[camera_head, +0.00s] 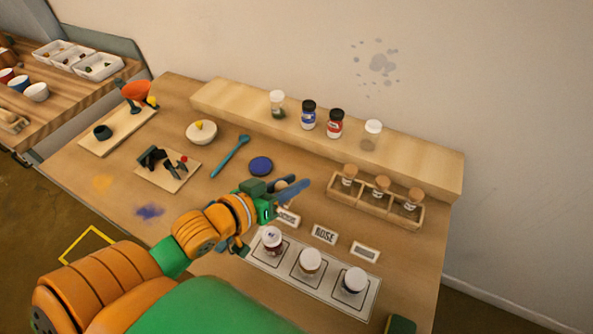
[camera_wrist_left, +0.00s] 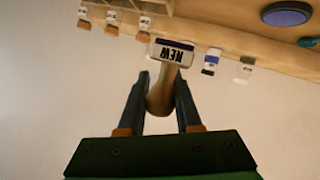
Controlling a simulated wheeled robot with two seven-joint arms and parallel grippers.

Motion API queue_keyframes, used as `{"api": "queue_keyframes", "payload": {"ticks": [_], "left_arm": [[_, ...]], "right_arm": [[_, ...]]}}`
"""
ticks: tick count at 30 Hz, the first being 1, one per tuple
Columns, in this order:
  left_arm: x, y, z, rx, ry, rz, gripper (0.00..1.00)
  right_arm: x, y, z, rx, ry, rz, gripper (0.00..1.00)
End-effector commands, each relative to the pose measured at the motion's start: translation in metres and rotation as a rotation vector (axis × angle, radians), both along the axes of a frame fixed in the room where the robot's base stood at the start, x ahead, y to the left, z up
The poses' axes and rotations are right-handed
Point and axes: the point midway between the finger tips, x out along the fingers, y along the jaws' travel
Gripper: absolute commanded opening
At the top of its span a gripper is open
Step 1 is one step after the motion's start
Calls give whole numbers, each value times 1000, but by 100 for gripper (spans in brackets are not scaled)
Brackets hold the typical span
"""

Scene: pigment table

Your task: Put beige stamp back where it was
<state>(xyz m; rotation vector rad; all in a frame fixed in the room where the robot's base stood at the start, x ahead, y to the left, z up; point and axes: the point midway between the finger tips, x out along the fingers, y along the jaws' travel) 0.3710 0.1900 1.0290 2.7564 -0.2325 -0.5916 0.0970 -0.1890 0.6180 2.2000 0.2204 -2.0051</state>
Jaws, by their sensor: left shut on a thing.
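My left gripper (camera_head: 292,192) is above the table, behind the row of small label plates. It is shut on the beige stamp (camera_head: 281,185), which is mostly hidden by the fingers in the head view. In the left wrist view, my left gripper (camera_wrist_left: 163,88) has its two dark fingers on either side of the stamp's beige handle (camera_wrist_left: 161,98). The stamp appears held clear of the table.
A white three-cell mat (camera_head: 258,258) holds white-capped jars, with a "ROSE" plate (camera_head: 324,235) behind. A wooden rack (camera_head: 335,196) of corked vials stands to the right. A raised shelf (camera_head: 240,103) carries several jars. A blue disc (camera_head: 261,166) and blue spatula (camera_head: 230,156) lie left of the gripper.

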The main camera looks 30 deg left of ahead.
Motion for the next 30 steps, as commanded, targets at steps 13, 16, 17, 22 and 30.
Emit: {"api": "queue_keyframes", "payload": {"ticks": [13, 16, 17, 22, 30], "left_arm": [[106, 36, -74, 1, -1, 1, 0], [118, 40, -89, 2, -2, 0, 0], [120, 41, -92, 0, -1, 0, 0], [127, 43, -122, 1, 1, 1, 0], [127, 43, -130, 1, -1, 0, 0]], "right_arm": [[-10, 0, -31, 0, 18, 0, 50], [-8, 0, -37, 0, 15, 0, 50], [-8, 1, -37, 0, 14, 0, 50], [-7, 1, -48, 0, 12, 0, 50], [-6, 1, -47, 1, 11, 0, 50]]}}
